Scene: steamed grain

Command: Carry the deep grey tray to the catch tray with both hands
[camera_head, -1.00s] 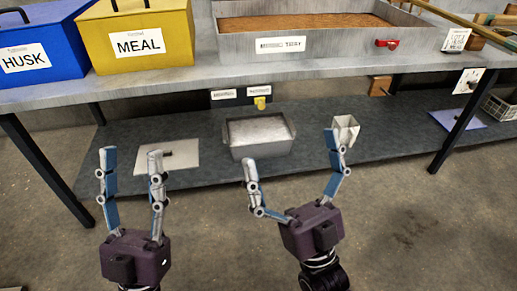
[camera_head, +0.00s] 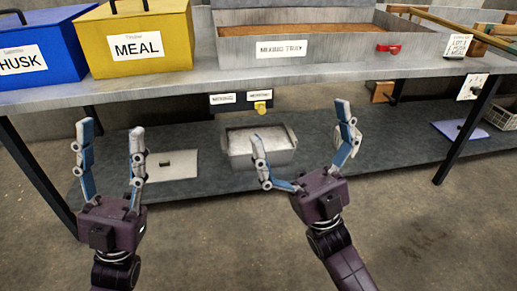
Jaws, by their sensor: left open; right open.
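A small deep grey tray (camera_head: 275,160) with raised side ends sits upright on the lower shelf, pale inside. My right gripper (camera_head: 300,124) is open and empty; its left finger overlaps the tray's front in the picture, and contact cannot be told. My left gripper (camera_head: 111,129) is open and empty, left of the tray with a clear gap. A larger grey tray (camera_head: 340,47), labelled as a mixing tray and full of brown grain, stands on the upper table with a red handle. I cannot tell which thing is the catch tray.
A yellow valve (camera_head: 261,107) hangs just above the small tray, under the tabletop. A pale plate (camera_head: 180,166) lies left of it. A whitish cup (camera_head: 342,157) is mostly hidden by my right gripper. Blue (camera_head: 35,50) and yellow (camera_head: 135,40) bins stand above. Table legs flank the shelf.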

